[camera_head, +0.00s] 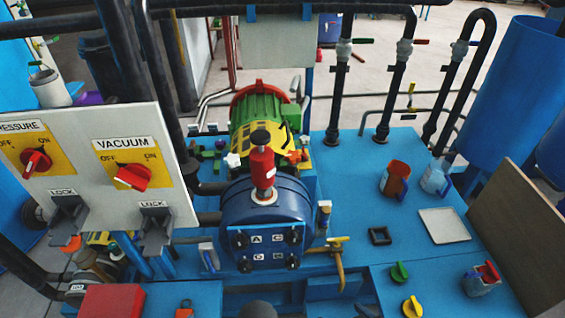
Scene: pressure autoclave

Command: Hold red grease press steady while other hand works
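The red grease press (262,168) stands upright on top of the round blue pump housing (240,212) near the middle of the head view. It has a red cylinder, a black knob on top and a bright metal stem below. Nothing is touching it. Neither my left gripper nor my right gripper shows in this view.
A white panel (115,190) with PRESSURE and VACUUM knobs stands left of the press. A green and yellow motor (258,112) is behind it. On the blue deck at right are a red-brown mug (395,178), a white tray (444,225) and a black square frame (380,236).

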